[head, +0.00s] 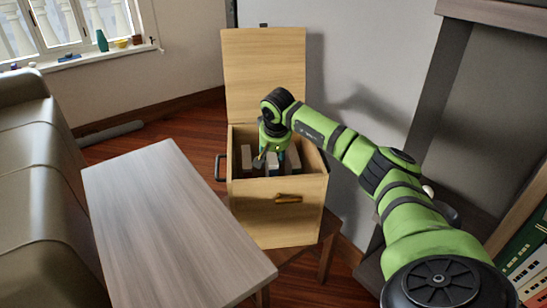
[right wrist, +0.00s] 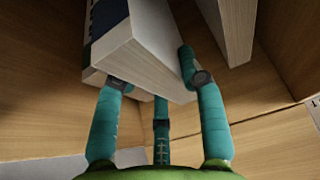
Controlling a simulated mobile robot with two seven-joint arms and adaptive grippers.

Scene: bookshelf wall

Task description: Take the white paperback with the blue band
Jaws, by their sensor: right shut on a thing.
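A wooden chest (head: 278,215) with its lid (head: 264,75) raised stands beyond the table, and several books stand inside it. My right gripper (head: 272,155) reaches down into the chest from above. In the right wrist view its teal fingers (right wrist: 160,95) are shut on a book (right wrist: 150,45) with a pale page block and a dark blue patch on its cover at the left. That fits the white paperback with the blue band, but most of its cover is hidden. Its lower part is hidden inside the chest in the head view. My left gripper is not in view.
Another book (right wrist: 238,25) stands close to the right of the held one, inside the chest walls (right wrist: 285,40). A bare grey table (head: 170,220) is in front at the left, beside a sofa (head: 40,180). A shelf (head: 525,250) with books is at the right.

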